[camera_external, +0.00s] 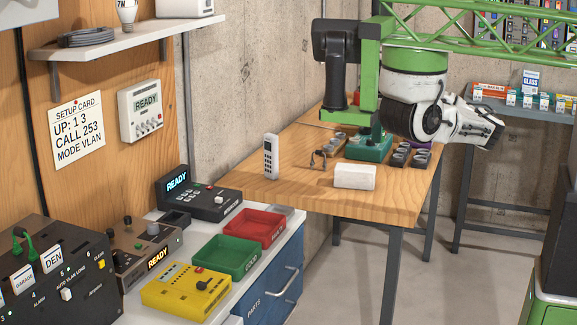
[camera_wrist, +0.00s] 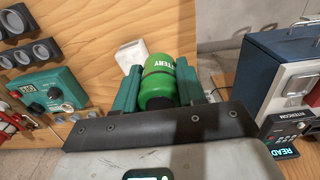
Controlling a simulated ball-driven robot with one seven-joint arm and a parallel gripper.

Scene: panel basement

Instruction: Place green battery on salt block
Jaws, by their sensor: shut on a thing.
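The green battery (camera_wrist: 158,88) sits upright in the wrist view between the two teal fingers of my gripper (camera_wrist: 160,80), which is shut on it. Its label lettering shows near the top. In the external view the white salt block (camera_external: 355,177) lies near the table's front edge, clear on top. I cannot make out the battery or my fingertips clearly there.
On the wooden table (camera_external: 390,205), a teal device (camera_external: 369,148), dark round-topped parts (camera_external: 410,156), and a grey remote (camera_external: 270,157) stand around the block. Red (camera_external: 254,226) and green (camera_external: 226,256) trays sit on the counter at left. Bare wood lies between remote and block.

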